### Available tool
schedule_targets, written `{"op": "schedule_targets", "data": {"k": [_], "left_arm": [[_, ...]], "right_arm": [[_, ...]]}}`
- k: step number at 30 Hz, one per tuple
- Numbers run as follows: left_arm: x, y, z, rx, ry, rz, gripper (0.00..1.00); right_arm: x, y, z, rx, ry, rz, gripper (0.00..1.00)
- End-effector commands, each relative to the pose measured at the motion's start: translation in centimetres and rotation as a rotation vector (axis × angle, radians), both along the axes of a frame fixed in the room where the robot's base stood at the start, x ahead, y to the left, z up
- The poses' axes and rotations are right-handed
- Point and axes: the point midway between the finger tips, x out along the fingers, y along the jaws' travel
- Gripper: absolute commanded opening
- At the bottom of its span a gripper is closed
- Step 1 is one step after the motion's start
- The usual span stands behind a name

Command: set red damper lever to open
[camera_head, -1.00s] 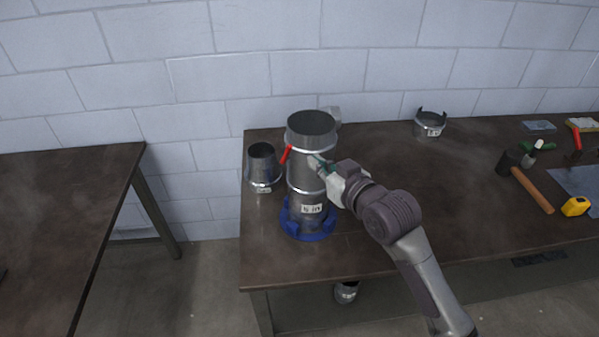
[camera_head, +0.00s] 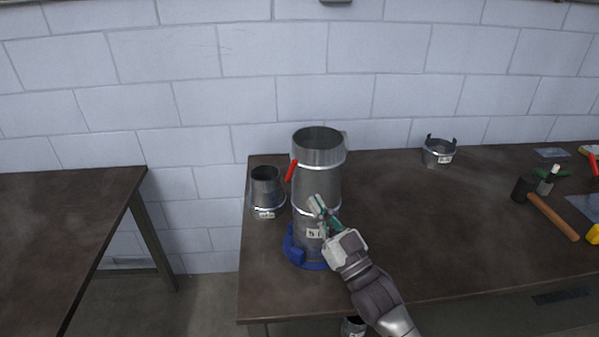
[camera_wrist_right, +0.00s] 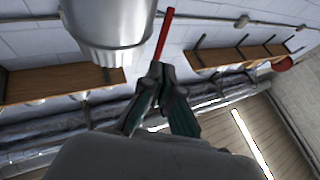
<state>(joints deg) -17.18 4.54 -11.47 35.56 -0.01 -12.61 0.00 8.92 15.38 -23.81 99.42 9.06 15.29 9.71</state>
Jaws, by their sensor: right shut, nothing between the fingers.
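The metal duct (camera_head: 318,184) stands upright in a blue base (camera_head: 296,247) on the dark table. The red damper lever (camera_head: 291,171) sticks out at the duct's upper left side and slants up. My right gripper (camera_head: 314,203) is shut and empty, in front of the duct and below the lever in the head view. In the right wrist view, the red lever (camera_wrist_right: 164,33) rises just beyond the shut fingertips (camera_wrist_right: 160,70), beside the duct's rim (camera_wrist_right: 108,40); I cannot tell whether they touch. My left gripper is not in view.
A smaller metal duct piece (camera_head: 266,188) stands close left of the duct. A notched metal collar (camera_head: 438,152) sits at the back. A hammer (camera_head: 552,216) and other tools lie at the right. The table's middle right is clear.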

Motion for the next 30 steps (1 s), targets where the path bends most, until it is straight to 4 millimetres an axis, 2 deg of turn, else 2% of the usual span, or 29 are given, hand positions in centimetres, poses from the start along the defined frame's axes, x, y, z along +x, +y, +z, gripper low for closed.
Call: {"op": "schedule_targets", "data": {"k": [1,6,12,26,30], "left_arm": [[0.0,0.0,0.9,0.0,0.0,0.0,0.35],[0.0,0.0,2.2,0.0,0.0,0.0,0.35],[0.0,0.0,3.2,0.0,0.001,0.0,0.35],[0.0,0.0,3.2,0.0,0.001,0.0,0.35],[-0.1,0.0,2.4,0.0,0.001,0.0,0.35]], "right_arm": [[1.0,0.6,1.1,0.001,-0.002,0.001,0.0],[3.6,2.0,2.5,0.0,0.0,0.0,0.0],[5.5,3.0,3.3,0.0,0.0,0.001,0.0],[6.0,3.3,3.3,0.0,0.001,0.0,0.0],[6.6,3.6,4.0,0.001,-0.003,0.001,0.0]]}}
